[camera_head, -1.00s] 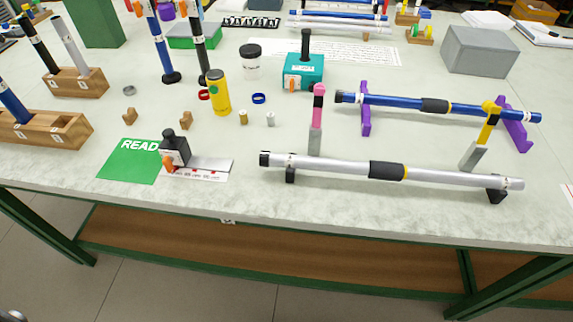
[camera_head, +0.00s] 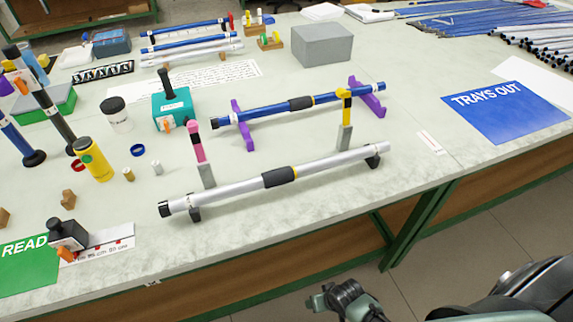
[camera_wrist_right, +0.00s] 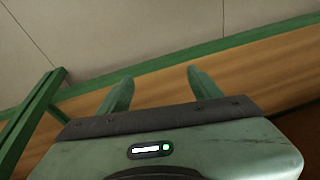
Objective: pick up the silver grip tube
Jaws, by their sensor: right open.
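The silver grip tube (camera_head: 325,167) has a black grip with a yellow ring around its middle and dark ends. In the head view it lies across two small black rests near the front edge of the table. My right gripper (camera_wrist_right: 160,88) is open and empty in the right wrist view, facing the table's green frame and brown lower shelf. Part of my right arm shows at the bottom right of the head view, in front of the table and apart from the tube. The tube is not in the wrist view. My left gripper is not in view.
A blue tube (camera_head: 265,107) lies behind on purple rests (camera_head: 242,125). A pink-and-grey upright piece (camera_head: 200,155) and a yellow-and-grey one (camera_head: 345,120) stand close behind the silver tube. A blue mat (camera_head: 505,112) lies to the right. A yellow can (camera_head: 93,158) stands left.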

